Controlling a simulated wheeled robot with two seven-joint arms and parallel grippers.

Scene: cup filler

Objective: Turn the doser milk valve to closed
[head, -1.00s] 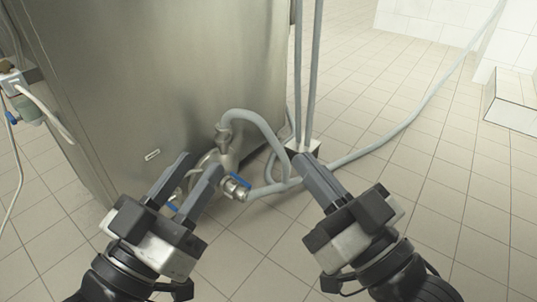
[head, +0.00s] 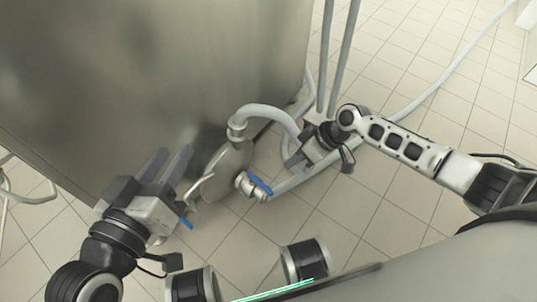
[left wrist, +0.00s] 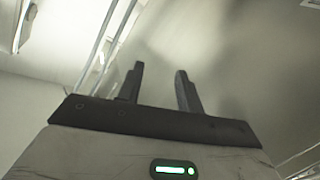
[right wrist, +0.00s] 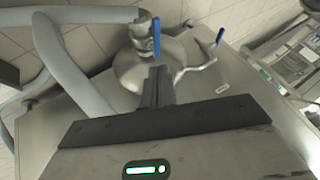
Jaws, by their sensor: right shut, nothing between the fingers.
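A round metal pump body (head: 228,165) sits low beside the steel tank. A valve with a blue lever (head: 260,185) is on its hose side. It shows in the right wrist view too, with the blue lever (right wrist: 156,38) just beyond my fingertips. A second blue lever (head: 186,223) is at the end of a thin bent pipe, also in the right wrist view (right wrist: 220,37). No label shows which is the milk valve. My right gripper (right wrist: 158,72) is shut and empty, pointing at the pump. My left gripper (head: 172,155) is open and empty beside the tank, its fingers apart (left wrist: 158,72).
The steel tank (head: 150,70) fills the upper left. A grey hose (head: 265,112) loops from the pump, and another hose (head: 430,90) runs over the tiled floor (head: 420,180). Two upright pipes (head: 335,60) stand behind my right gripper. Floor on the right is open.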

